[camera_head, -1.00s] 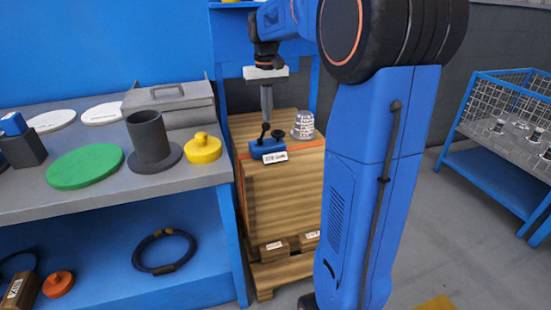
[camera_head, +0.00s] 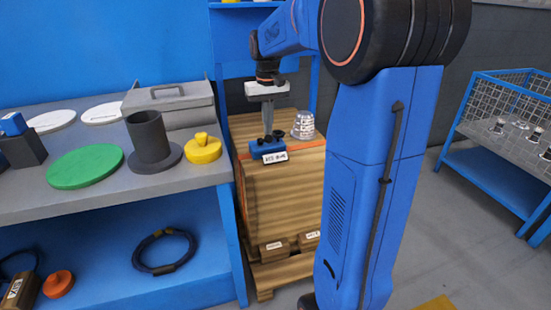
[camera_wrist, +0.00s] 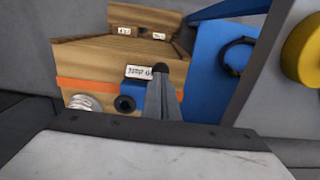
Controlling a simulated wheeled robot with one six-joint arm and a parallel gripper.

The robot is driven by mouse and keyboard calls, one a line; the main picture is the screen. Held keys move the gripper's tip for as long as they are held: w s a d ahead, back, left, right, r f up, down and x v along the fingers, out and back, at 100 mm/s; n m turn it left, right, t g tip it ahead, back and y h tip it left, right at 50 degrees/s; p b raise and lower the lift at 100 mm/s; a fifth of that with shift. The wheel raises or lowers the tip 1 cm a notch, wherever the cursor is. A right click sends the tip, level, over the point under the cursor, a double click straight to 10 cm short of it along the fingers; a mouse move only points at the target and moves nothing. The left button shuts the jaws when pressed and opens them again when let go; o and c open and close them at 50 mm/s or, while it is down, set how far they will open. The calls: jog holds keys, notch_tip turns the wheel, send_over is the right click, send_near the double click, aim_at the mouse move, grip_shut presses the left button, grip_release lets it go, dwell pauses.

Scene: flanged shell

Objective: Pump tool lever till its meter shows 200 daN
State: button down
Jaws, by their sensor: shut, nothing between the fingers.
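The tool is a small blue block (camera_head: 256,150) on top of the wooden crate stack. Its white meter label (camera_head: 274,157) faces front; the digits are too small to read surely. My gripper (camera_head: 268,131) is shut and empty, pointing down onto the tool. In the wrist view the gripper (camera_wrist: 161,78) ends at a black ball-shaped knob (camera_wrist: 160,68), seemingly the lever's end. I cannot tell whether they touch. A dark round part (camera_wrist: 125,103) shows on the blue block beside the fingers. The fingers hide part of the tool.
A silver ribbed part (camera_head: 303,126) stands right of the tool on the crate (camera_head: 285,190). The workbench at left holds a dark flanged cylinder (camera_head: 148,135), a yellow part (camera_head: 203,149) and a green disc (camera_head: 85,166). A mesh-sided cart (camera_head: 500,105) stands at right.

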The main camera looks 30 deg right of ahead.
jog(key=shift+s+a+f, duration=0.1)
jog(key=shift+s+f, duration=0.15)
jog(key=shift+f, duration=0.65)
jog(key=shift+s+a+f, duration=0.1)
jog(key=shift+s+f, duration=0.15)
jog(key=shift+f, duration=0.6)
notch_tip(320, 180, up, 12)
jog(key=shift+f, duration=0.1)
dwell(1.0)
jog(key=shift+w+d+f, duration=0.1)
jog(key=shift+w+f, duration=0.25)
jog(key=shift+f, duration=0.3)
jog(key=shift+w+d+f, duration=0.15)
jog(key=shift+w+f, duration=0.2)
jog(key=shift+f, duration=0.3)
jog(key=shift+w+d+f, duration=0.1)
jog(key=shift+w+f, duration=0.25)
jog(key=shift+f, duration=0.3)
jog(key=shift+s+f, duration=0.1)
jog(key=shift+f, duration=0.05)
